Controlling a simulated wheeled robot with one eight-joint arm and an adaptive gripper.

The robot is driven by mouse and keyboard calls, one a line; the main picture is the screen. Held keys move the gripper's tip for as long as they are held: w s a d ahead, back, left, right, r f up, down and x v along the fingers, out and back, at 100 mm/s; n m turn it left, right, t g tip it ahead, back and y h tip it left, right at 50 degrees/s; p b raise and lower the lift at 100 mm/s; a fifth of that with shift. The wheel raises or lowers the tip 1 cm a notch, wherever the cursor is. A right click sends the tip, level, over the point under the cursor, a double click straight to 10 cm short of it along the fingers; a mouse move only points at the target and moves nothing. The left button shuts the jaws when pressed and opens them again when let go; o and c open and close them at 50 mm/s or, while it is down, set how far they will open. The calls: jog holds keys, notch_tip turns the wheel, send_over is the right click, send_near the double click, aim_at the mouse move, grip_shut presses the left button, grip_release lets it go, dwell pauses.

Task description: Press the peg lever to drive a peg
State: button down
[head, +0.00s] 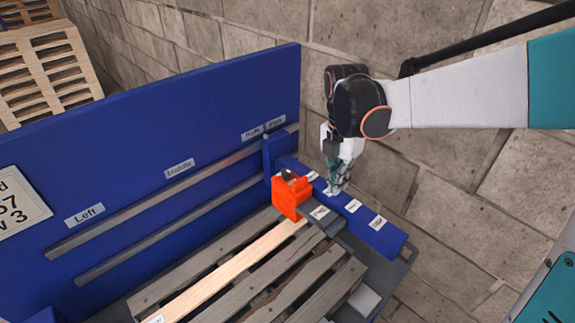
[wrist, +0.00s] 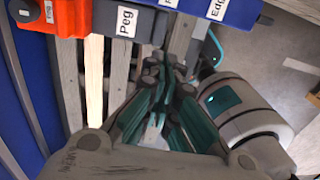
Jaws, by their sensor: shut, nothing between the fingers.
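An orange tool head (head: 288,198) sits on the gantry above the pallet slats. A dark grey lever labelled Peg (wrist: 127,21) juts out from its side. The lever also shows in the head view (head: 326,218), to the right of the orange head. My gripper (head: 334,189) points down over the blue crossbar, just behind the lever. In the wrist view my gripper's fingers (wrist: 168,78) are shut with nothing between them, and the lever is beyond the tips. I cannot tell whether the fingertips touch the crossbar.
A blue crossbar (head: 380,234) with several white labels extends right of the tool head. A tall blue panel (head: 130,140) with two grey rails stands at left. The pallet (head: 240,280) has grey slats and one pale board. A stone wall is behind.

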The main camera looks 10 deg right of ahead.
aim_at(335, 228)
dwell(0.3)
jog(key=f, duration=0.4)
jog(key=f+b, duration=0.1)
jog(key=f, duration=0.4)
jog(key=f+b, duration=0.1)
jog(key=f, duration=0.4)
jog(key=shift+s+d, duration=0.35)
jog(key=shift+s, duration=0.05)
jog(key=shift+f+b, duration=0.1)
jog(key=shift+b, duration=0.2)
